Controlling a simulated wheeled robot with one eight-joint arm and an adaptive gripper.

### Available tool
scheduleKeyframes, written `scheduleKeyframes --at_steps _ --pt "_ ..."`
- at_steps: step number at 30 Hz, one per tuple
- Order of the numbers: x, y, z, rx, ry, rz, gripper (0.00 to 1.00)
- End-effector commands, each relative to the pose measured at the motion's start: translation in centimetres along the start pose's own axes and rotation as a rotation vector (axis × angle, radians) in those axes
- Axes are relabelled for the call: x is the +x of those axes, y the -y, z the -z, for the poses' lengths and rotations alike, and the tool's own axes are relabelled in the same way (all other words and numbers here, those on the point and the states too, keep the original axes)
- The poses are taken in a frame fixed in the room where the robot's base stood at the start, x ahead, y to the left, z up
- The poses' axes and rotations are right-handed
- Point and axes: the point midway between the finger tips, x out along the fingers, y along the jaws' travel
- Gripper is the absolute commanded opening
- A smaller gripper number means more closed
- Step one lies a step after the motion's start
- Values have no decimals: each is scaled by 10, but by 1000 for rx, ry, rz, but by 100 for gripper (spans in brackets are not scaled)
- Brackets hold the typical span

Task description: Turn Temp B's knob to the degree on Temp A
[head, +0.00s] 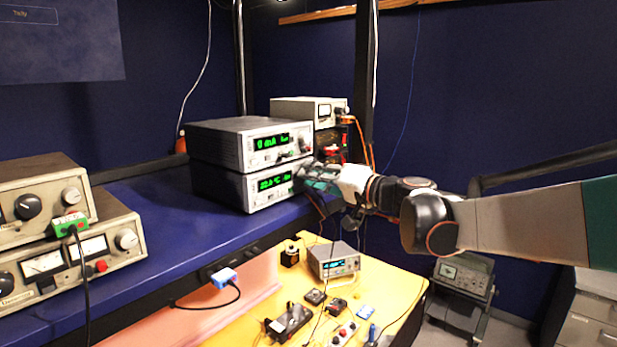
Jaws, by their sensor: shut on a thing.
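Two grey instruments with green displays are stacked on the blue bench. The upper unit (228,147) has a display (271,141) whose digits seem to include 40, too small to read surely. The lower unit (225,186) has a display (275,181) that seems to read about 22 °C. I cannot read which is Temp A or Temp B. My gripper (304,178) is at the right end of the lower unit's front, shut on what seems to be its knob. The gripper hides that knob. Small knobs show at the right of the upper unit's front.
Another meter box (295,109) stands behind the stack, with orange cables at its right. Older meters (65,245) stand at the left. A lower yellow table (380,285) holds a small instrument (333,262) and several small parts below my arm.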

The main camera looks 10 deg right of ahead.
Motion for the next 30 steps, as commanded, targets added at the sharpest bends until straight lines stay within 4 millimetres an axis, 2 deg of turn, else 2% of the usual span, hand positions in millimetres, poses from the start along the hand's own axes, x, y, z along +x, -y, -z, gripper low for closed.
scheduleKeyframes --at_steps 6,7,9,20,23,30 --pt "0 0 0 -2 0 -1 0" --pt "0 0 0 -2 0 -1 26" --pt "0 0 0 -2 0 -1 41" --pt "-2 0 0 -2 -1 -1 41" --pt "-11 0 0 -2 -2 -2 41" --pt "-50 -1 0 -2 -3 -3 41"
